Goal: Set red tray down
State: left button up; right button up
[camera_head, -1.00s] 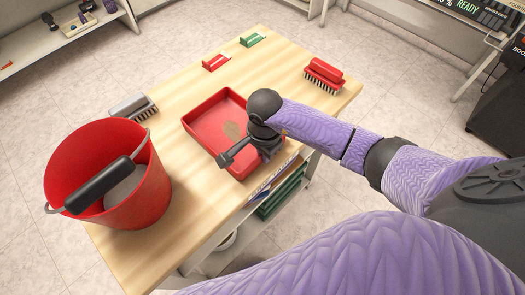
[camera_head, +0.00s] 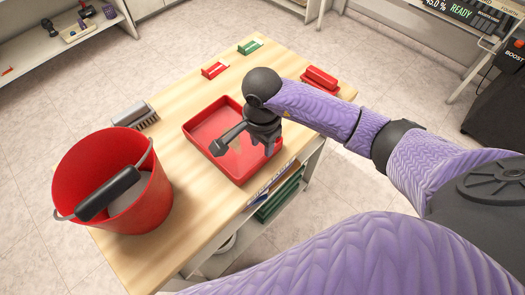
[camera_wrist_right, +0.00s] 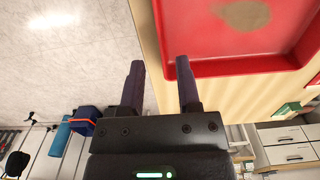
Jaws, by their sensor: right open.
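The red tray (camera_head: 200,132) lies flat on the wooden table, near its front edge. It also shows in the right wrist view (camera_wrist_right: 210,68), with a brown patch on its floor. My right gripper (camera_head: 256,150) is above the tray's right front part in the head view and hides some of it. In the right wrist view the gripper's two fingers (camera_wrist_right: 158,85) are apart with nothing between them, beside the tray's rim. My left gripper is not in view.
A red bucket (camera_head: 150,205) with a dark handle stands at the table's left. A grey brush (camera_head: 133,114), a red brush (camera_head: 320,78), a red holder (camera_head: 214,69) and a green holder (camera_head: 250,47) are around the tray. Shelves are below the table.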

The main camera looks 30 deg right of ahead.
notch_tip(320, 180, up, 5)
jog(key=shift+f+p, duration=0.1)
jog(key=shift+p, duration=0.25)
dwell(0.3)
